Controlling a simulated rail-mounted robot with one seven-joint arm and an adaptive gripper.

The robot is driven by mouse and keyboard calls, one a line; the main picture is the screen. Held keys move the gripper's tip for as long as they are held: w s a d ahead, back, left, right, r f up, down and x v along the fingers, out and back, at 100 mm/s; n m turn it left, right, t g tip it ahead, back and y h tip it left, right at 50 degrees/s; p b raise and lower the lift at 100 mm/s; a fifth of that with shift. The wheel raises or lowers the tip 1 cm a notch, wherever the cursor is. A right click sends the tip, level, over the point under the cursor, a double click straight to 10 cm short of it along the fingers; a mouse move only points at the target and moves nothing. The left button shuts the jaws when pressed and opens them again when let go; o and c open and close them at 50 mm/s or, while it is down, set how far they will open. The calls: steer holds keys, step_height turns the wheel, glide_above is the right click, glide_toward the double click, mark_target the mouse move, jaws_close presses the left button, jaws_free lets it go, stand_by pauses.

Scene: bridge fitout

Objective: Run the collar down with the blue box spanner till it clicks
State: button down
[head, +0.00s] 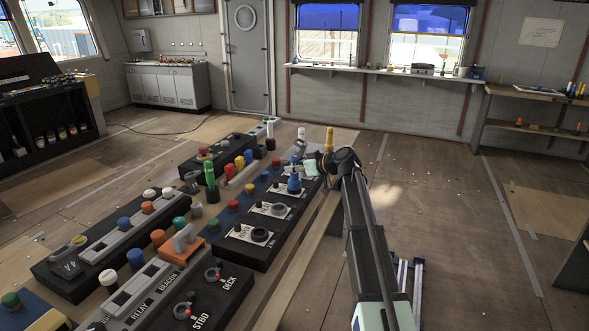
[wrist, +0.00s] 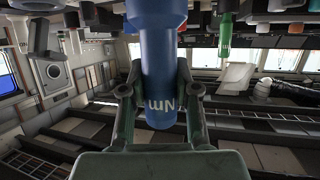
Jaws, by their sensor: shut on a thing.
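The blue box spanner (head: 294,183) stands about upright over the far end of the right-hand black control panel, at a pale plate. In the wrist view the spanner (wrist: 160,75) runs down the middle between the fingers, with white "Nm" lettering near its free end. My gripper (head: 310,169) reaches it from the right, and the wrist view shows my gripper (wrist: 160,92) with one finger closed on each side of the shaft. The collar is hidden, and I cannot tell how the spanner's far end sits on it.
A yellow post (head: 329,139) stands just behind my gripper. A green handle (head: 210,175) and several coloured knobs rise from the panels to the left. The floor to the right is mostly clear.

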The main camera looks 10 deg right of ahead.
mark_target(295, 156)
steer(key=shift+r+p, duration=0.75)
steer(key=shift+r, duration=2.25)
